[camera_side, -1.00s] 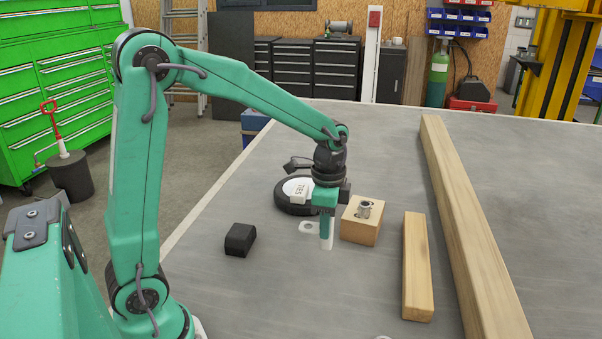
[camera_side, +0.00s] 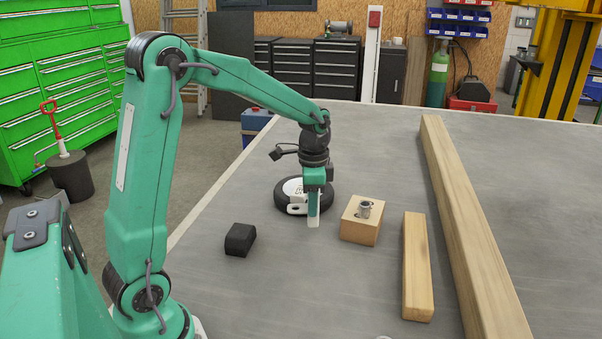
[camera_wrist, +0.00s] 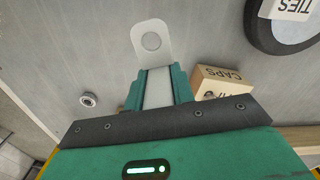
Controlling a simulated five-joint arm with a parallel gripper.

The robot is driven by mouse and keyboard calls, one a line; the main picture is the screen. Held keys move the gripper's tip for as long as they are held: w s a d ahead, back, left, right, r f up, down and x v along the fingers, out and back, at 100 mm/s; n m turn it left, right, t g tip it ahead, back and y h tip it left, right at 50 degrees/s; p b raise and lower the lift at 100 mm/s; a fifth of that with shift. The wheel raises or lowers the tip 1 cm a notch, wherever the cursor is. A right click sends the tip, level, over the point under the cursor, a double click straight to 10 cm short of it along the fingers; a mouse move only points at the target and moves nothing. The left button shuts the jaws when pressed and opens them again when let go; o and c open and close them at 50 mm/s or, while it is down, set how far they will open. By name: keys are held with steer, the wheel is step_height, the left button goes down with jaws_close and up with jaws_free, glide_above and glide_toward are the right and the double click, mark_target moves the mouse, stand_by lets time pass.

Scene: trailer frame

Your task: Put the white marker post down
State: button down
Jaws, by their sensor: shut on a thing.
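My gripper (camera_side: 313,203) is shut on the white marker post (camera_side: 313,222), whose white lower end shows below the green jaws in the side view. The post looks upright. A white tab with a round hole sticks out to the left of it. In the wrist view the post (camera_wrist: 158,92) lies between the two green fingers, with the holed tab beyond them. I cannot tell whether the post's lower end touches the table (camera_side: 290,290) or hangs just above it.
A black tyre-like ring marked TIES (camera_side: 285,198) is just behind the post. A wooden CAPS block (camera_side: 358,232) with a metal piece stands to the right. A black block (camera_side: 240,240) lies left. A short wooden bar (camera_side: 416,268) and long beam (camera_side: 470,230) lie farther right.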

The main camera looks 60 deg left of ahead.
steer(key=s+a+n, duration=0.2)
steer(key=a+n, duration=0.4)
steer(key=a, duration=1.3)
steer(key=shift+s+a, duration=0.2)
steer(key=shift+s, duration=0.15)
steer(key=s+a+f, duration=0.3)
steer(key=a+f, duration=0.4)
steer(key=a, duration=0.4)
steer(key=shift+s, duration=0.35)
steer(key=shift+f, duration=1.95)
steer(key=shift+f, duration=0.15)
steer(key=c, duration=1.2)
jaws_free()
